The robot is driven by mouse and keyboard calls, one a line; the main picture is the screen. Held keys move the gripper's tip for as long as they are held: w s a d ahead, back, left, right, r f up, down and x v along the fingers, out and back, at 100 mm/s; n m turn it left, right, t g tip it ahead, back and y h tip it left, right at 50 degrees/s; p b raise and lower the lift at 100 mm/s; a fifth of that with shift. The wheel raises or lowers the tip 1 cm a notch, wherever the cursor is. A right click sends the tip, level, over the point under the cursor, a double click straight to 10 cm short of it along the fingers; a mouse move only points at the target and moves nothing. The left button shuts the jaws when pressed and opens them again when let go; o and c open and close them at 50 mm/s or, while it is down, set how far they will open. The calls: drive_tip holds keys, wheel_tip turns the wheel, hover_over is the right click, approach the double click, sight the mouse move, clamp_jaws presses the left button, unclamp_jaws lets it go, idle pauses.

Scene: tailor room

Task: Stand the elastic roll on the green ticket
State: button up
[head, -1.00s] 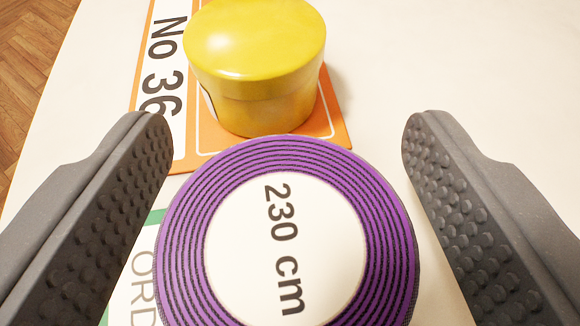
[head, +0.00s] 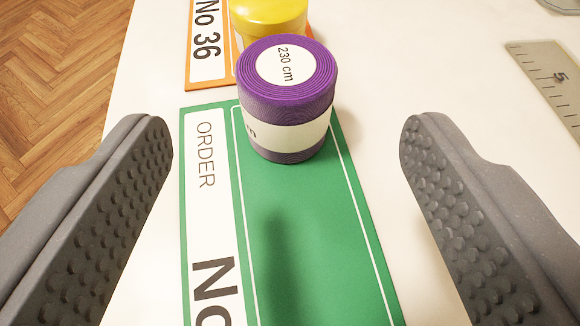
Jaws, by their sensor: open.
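The elastic roll (head: 288,105) is purple, with a white "230 cm" label on top and a white band round its side. It stands upright on the far end of the green ticket (head: 300,210), inside the ticket's outline as far as I can see. The ticket lies flat and reads "ORDER" and "No"; its near end is cut off by the picture edge. My gripper (head: 286,130) is open and empty. Its fingers are wide apart, one on each side in the picture, apart from the roll, which is farther off.
A yellow round tin (head: 268,18) stands on an orange ticket marked "No 36" (head: 208,45) just behind the roll. A grey ruler (head: 553,75) lies at the right. The pale table (head: 400,70) is clear between roll and ruler. Its left edge drops to a wooden floor (head: 60,70).

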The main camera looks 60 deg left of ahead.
drive_tip(key=shift+s+d+r, duration=0.2)
drive_tip(key=shift+s+d, duration=0.15)
drive_tip(key=shift+d, duration=0.25)
drive_tip(key=w+d+r+m+t+h, duration=0.2)
drive_tip(key=d+r+t+h, duration=0.15)
drive_tip(key=r, duration=0.65)
drive_tip(key=w+d+r+m+t+h, duration=0.15)
drive_tip(key=d+r+t, duration=0.25)
drive_tip(key=r, duration=0.6)
drive_tip(key=w+d+r+m+t+h, duration=0.2)
drive_tip(key=d+r+t+h, duration=0.15)
drive_tip(key=r, duration=0.65)
drive_tip(key=s+d+r+m+h, duration=0.3)
drive_tip(key=s+d+r+h, duration=0.15)
drive_tip(key=r, duration=0.35)
drive_tip(key=s+a+r+m+g, duration=0.1)
drive_tip(key=s+a+r+m, duration=0.1)
drive_tip(key=s, duration=0.7)
drive_tip(key=s+a+r+m+g+y, duration=0.1)
drive_tip(key=s+a+r, duration=0.1)
drive_tip(key=s, duration=0.6)
drive_tip(key=shift+s+r+m, duration=0.35)
drive_tip(key=shift+s+r, duration=0.05)
